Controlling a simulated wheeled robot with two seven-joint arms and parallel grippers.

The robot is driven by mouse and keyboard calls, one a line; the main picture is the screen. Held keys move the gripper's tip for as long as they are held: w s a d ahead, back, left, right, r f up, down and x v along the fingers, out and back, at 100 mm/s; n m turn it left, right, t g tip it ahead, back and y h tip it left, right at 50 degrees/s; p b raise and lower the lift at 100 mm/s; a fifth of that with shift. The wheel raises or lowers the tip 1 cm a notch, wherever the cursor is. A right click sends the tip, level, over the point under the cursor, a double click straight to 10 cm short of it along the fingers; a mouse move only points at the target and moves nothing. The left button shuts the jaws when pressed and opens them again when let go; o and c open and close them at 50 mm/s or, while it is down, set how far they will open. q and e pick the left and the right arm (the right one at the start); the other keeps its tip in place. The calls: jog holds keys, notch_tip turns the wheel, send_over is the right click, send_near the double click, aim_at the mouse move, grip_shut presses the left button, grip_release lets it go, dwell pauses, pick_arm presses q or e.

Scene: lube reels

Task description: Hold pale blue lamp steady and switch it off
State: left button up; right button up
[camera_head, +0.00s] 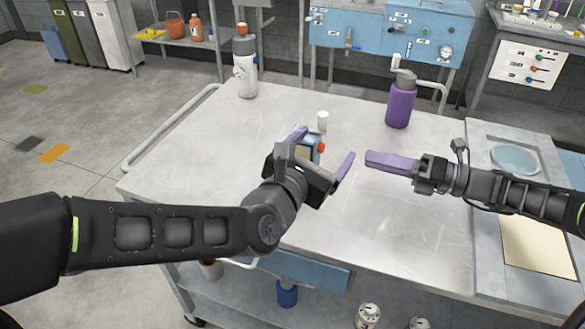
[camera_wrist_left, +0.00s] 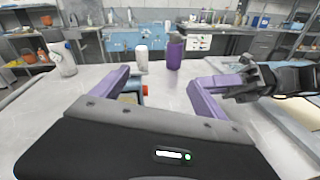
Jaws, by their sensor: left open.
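A small pale blue object (camera_head: 318,141) with a red knob stands on the metal table, partly hidden by my left gripper; it fits the pale blue lamp. In the left wrist view its blue body is mostly hidden and the red knob (camera_wrist_left: 145,90) shows. My left gripper (camera_head: 322,150) is open, its purple fingers spread on either side of that object; I cannot tell whether they touch it. My right gripper (camera_head: 388,161) points left over the table, apart from the object. Its purple fingers overlap in view, so its opening is unclear.
A white cylinder (camera_head: 322,121) stands just behind the blue object. A purple pump bottle (camera_head: 400,104) stands at the back right. The table's (camera_head: 390,240) front and left areas are clear.

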pick_arm(q)
jog(key=w+a+f+n+g+y, duration=0.1)
jog(key=a+f+n+y, duration=0.1)
jog(key=a+f+n, duration=0.2)
notch_tip(320, 180, down, 2)
jog(key=shift+a+f+y, duration=0.25)
jog(key=shift+a+y, duration=0.05)
jog(key=shift+a, duration=0.55)
jog(key=shift+w, duration=0.2)
jog(key=x, duration=0.7)
jog(key=shift+w+d+f, duration=0.1)
jog(key=shift+w+f, duration=0.05)
jog(key=shift+w, duration=0.1)
jog(key=shift+c, duration=0.4)
grip_shut()
pick_arm(e)
grip_shut()
dwell(0.9)
